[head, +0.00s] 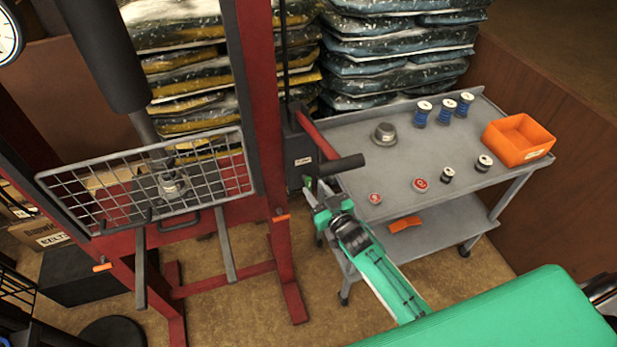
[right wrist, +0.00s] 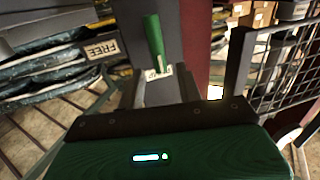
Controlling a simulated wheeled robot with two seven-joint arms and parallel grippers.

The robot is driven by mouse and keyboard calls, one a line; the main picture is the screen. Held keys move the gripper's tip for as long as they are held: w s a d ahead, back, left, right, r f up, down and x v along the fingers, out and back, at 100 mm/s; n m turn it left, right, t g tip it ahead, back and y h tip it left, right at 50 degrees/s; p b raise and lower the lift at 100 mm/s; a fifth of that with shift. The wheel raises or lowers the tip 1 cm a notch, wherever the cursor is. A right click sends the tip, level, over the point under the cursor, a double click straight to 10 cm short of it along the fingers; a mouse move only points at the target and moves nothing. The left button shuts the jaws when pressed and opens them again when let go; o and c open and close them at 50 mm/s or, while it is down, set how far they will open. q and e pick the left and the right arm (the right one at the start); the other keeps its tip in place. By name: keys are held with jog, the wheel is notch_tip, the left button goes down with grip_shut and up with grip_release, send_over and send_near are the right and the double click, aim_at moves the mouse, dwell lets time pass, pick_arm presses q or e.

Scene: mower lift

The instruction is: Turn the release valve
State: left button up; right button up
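The release valve has a green handle (right wrist: 154,38), which points up from a pale label on the dark pump body in the right wrist view. The pump body (head: 299,152) is a dark box on the red press frame in the head view, with a black-gripped lever just above my gripper. My right gripper (head: 313,192) is close below the pump body. Its fingers (right wrist: 164,88) are apart with nothing held between them, and the valve handle stands just beyond their tips. Whether they touch it I cannot tell. My left gripper is out of view.
A pump lever with a black grip (head: 338,166) sticks out over my right gripper. A grey cart (head: 400,150) with spools, round parts and an orange bin (head: 518,140) stands to the right. A wire guard (head: 110,190) is on the press at left. Stacked bags (head: 400,50) stand behind.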

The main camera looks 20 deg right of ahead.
aim_at(310, 183)
jog(key=shift+p+x, duration=0.45)
jog(key=shift+x, duration=1.95)
jog(key=shift+c, duration=0.5)
grip_shut()
